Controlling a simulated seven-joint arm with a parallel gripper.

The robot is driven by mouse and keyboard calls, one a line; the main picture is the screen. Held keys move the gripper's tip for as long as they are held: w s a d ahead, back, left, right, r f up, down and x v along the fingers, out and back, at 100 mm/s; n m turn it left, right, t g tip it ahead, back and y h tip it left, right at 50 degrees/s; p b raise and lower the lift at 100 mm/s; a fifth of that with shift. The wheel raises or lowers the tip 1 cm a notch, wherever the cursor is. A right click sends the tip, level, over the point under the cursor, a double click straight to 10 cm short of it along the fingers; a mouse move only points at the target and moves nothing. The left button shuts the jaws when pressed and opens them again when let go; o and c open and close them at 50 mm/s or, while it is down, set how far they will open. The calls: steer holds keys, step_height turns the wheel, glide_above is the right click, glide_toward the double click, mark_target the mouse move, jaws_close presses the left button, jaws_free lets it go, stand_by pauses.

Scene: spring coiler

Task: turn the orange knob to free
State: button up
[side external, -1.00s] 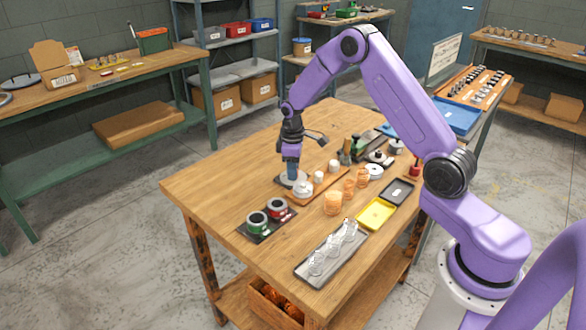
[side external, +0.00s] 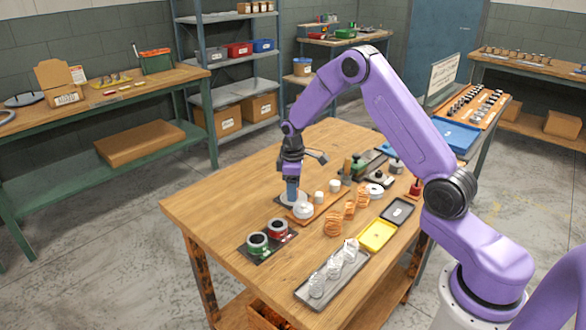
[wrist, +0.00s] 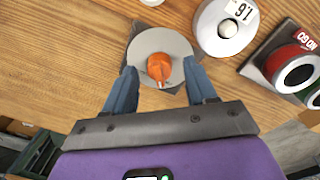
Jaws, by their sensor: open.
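The orange knob (wrist: 159,68) sits at the centre of a round grey disc in the wrist view. It has a narrow raised grip and a small pointer at its lower side. My gripper (wrist: 163,86) is open, with one blue finger on each side of the knob and a gap on both sides. In the side external view my gripper (side external: 291,198) points straight down at the left end of a row of parts, and its fingers hide the knob. Any setting marks around the knob are too small to read.
Green and red spools (side external: 268,240) sit on a dark plate nearby. Orange coils (side external: 334,224), a yellow tray (side external: 378,235) and a grey tray (side external: 333,275) lie to the right. The table's left part is clear.

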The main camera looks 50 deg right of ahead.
step_height(320, 180, up, 17)
steer(key=shift+s+a, duration=0.25)
steer(key=shift+a, duration=0.15)
steer(key=shift+f, duration=0.1)
steer(key=s+a+r+n, duration=0.2)
steer(key=s+a+n, duration=0.1)
steer(key=s+a, duration=1.15)
steer(key=s+d+f+n, duration=0.1)
steer(key=s+f+n, duration=0.1)
steer(key=s, duration=2.1)
steer(key=shift+f+n+y, duration=0.3)
steer(key=shift+f+y, duration=0.1)
steer(key=shift+f, duration=0.15)
